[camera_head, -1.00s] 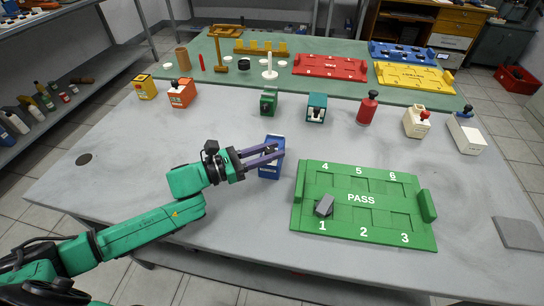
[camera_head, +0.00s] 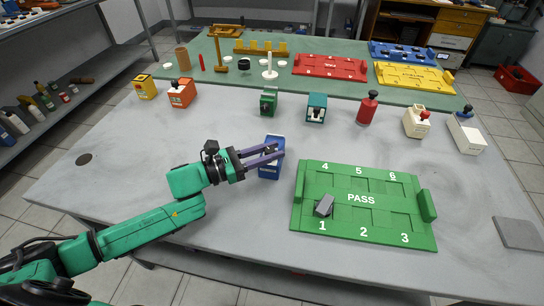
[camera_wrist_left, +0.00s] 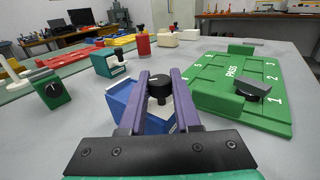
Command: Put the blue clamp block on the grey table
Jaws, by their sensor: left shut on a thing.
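The blue clamp block (camera_head: 270,168) stands upright on the grey table (camera_head: 130,165), left of the green PASS tray. In the left wrist view the blue block (camera_wrist_left: 119,103) shows with a black knob on top, between the purple fingers. My left gripper (camera_head: 270,150) is shut on its upper part. The block appears to be touching the table, though its underside is hidden. My right gripper is not in view.
The green PASS tray (camera_head: 372,187) lies to the right, with a grey block (camera_head: 324,206) near its slot 1. A green block (camera_head: 268,101), a teal block (camera_head: 316,107) and a red bottle-like piece (camera_head: 367,107) stand behind. The table's left part is clear.

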